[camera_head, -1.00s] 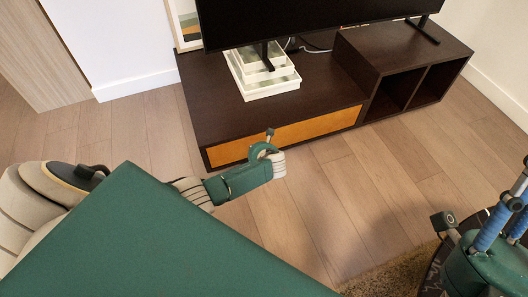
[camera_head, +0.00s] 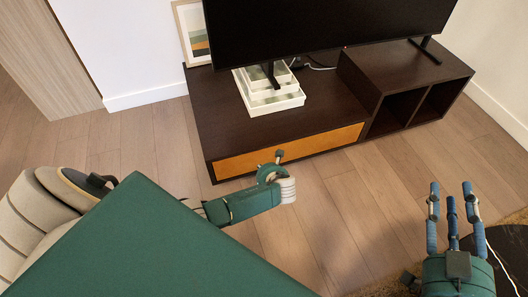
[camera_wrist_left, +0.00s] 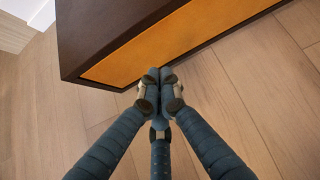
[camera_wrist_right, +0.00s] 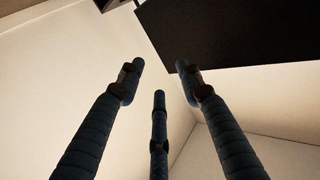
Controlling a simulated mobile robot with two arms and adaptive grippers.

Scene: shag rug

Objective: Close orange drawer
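The orange drawer (camera_head: 295,146) is the low front panel of the dark TV cabinet (camera_head: 235,125). It looks about flush with the dark frame, and no clear gap shows. In the left wrist view the drawer (camera_wrist_left: 190,38) fills the upper middle. My left gripper (camera_wrist_left: 161,76) has its fingers drawn together and empty, with the tips at the drawer's lower edge; I cannot tell if they touch it. In the head view the left gripper (camera_head: 279,157) is mostly hidden by its own wrist. My right gripper (camera_head: 453,192) is open and empty, fingers up, far right of the drawer.
A black TV (camera_head: 320,25) and white stacked trays (camera_head: 265,100) stand on the cabinet. Open cubbies (camera_head: 400,110) are at its right end. A framed picture (camera_head: 190,30) leans behind. A dark round table (camera_head: 510,255) and rug lie at lower right. The wooden floor (camera_head: 345,205) is clear.

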